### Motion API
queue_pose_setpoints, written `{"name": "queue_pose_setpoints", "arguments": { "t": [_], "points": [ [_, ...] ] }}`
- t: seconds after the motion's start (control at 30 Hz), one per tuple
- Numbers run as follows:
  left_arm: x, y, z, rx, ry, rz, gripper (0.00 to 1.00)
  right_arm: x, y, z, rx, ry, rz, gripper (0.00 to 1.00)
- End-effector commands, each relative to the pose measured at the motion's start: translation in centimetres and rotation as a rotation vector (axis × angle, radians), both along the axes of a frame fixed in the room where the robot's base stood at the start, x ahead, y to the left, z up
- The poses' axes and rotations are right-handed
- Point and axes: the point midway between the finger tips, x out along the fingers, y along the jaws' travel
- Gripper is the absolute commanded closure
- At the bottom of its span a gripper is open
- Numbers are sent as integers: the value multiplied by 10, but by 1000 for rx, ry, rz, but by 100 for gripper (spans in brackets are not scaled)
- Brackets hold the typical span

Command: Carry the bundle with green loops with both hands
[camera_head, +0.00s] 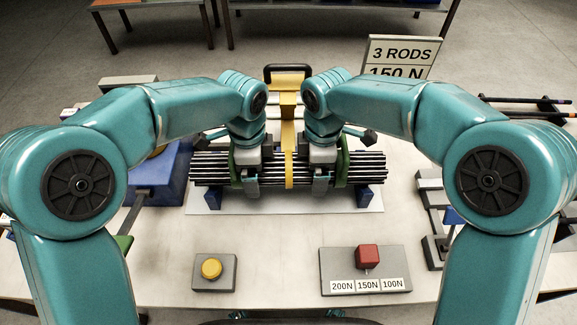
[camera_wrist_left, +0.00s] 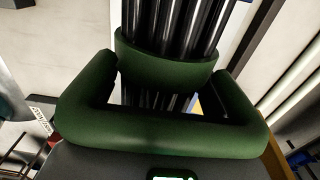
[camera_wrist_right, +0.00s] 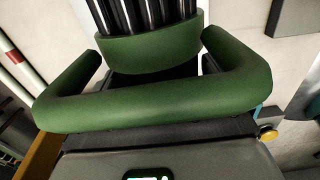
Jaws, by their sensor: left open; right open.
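The bundle of dark rods (camera_head: 274,171) lies crosswise on blue supports (camera_head: 364,196) on a pale plate, with a yellow strap (camera_head: 289,172) around its middle. A green loop (camera_head: 234,162) sits on its left part and another green loop (camera_head: 343,168) on its right part. My left gripper (camera_head: 251,180) is open at the left loop; my right gripper (camera_head: 321,182) is open at the right loop. The left wrist view shows a green loop (camera_wrist_left: 160,136) close up, with rods (camera_wrist_left: 180,25) behind. The right wrist view shows the other loop (camera_wrist_right: 150,106) likewise. Fingertips are mostly hidden.
A yellow button (camera_head: 211,268) and a red knob (camera_head: 367,256) above force labels stand at the table's front. A sign (camera_head: 400,55) reads "3 RODS 150 N". A blue fixture (camera_head: 172,180) stands left of the bundle, and a rack with rods (camera_head: 520,100) is at right.

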Motion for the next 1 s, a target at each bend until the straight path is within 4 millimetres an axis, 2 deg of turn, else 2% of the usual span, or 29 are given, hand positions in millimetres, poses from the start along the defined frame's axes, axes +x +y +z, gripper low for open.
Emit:
{"name": "queue_pose_setpoints", "arguments": {
  "t": [0.37,0.4,0.7,1.0],
  "points": [
    [0,0,-6,0,0,0,0,0,0,-6,1,-1,0,0],
    [0,0,-6,0,0,0,3,0,0,-6,1,-1,0,3],
    [0,0,-6,0,0,-1,99,0,0,-6,1,-1,0,99],
    [0,0,-2,-2,-4,0,99,1,0,-2,2,-5,0,99]
  ]
}}
